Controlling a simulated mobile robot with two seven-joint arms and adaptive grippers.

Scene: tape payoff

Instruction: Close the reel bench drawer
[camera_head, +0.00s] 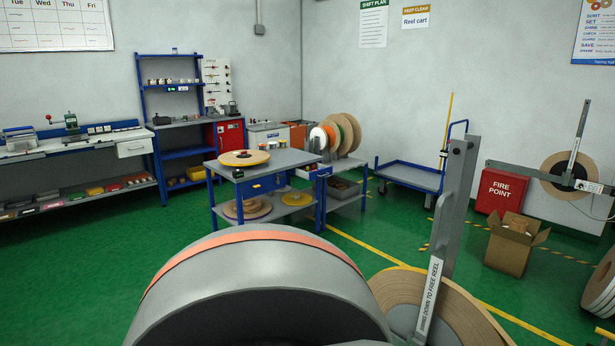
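A grey-topped bench with blue legs (288,158) stands mid-room with a tape reel (244,158) lying on top. A dark blue drawer front (262,186) is set under its top on the near side and looks flush. At the bench's right end a small blue-and-grey drawer-like box (322,173) shows at top height. I cannot tell from here whether it is a drawer standing open. Neither of my grippers is in view.
A large grey drum with an orange band (250,262) and an upright lever (452,215) fill the near foreground, with a big reel (450,312) behind. A blue cart (410,176), a cardboard box (512,245) and a red fire-point box (502,191) stand right. Green floor is clear at left.

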